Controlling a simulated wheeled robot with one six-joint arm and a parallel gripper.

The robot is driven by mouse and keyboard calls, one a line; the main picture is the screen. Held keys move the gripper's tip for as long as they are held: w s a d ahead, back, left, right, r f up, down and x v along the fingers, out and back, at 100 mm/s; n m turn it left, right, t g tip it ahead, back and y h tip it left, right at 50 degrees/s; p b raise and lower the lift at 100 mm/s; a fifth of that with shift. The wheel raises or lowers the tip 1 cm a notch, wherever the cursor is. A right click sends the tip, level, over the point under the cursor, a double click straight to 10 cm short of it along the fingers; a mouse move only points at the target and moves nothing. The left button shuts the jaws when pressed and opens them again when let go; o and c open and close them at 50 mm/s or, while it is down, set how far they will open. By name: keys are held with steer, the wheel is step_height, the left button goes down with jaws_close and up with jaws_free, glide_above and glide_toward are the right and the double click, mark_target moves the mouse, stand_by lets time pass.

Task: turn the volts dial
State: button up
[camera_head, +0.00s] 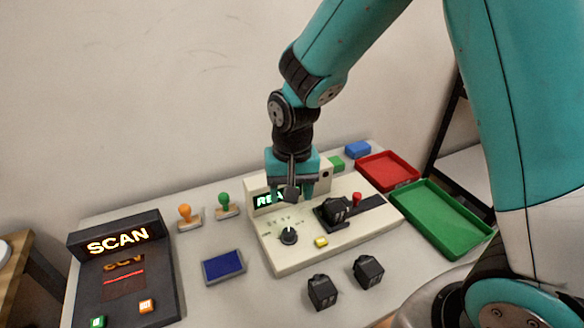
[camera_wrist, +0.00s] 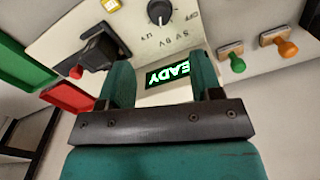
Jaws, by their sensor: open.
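The volts dial (camera_head: 289,236) is a round black knob with a pale pointer on the front left of a cream test unit (camera_head: 292,262). In the wrist view the dial (camera_wrist: 160,11) is at the top edge, partly cut off, with markings such as OFF, 5V and 9V around it. My gripper (camera_head: 291,194) hangs over the back of the unit, in front of its green lit display (camera_head: 268,199). In the wrist view my gripper (camera_wrist: 161,75) is open and empty, its two teal fingers apart, with the display reading "EADY" between them. The dial is beyond the fingertips, not touched.
A black device (camera_head: 334,210) sits in the unit, with a red knob (camera_head: 357,198) and yellow button (camera_head: 321,242) nearby. Several loose parts surround it: two black blocks (camera_head: 322,291), stamps (camera_head: 187,217), a blue pad (camera_head: 223,266), a SCAN station (camera_head: 120,245), red (camera_head: 411,180) and green trays (camera_head: 478,242).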

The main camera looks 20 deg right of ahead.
step_height(320, 180, up, 6)
steer(key=shift+d+f, duration=0.1)
steer(key=shift+f, duration=0.05)
stand_by(0.5)
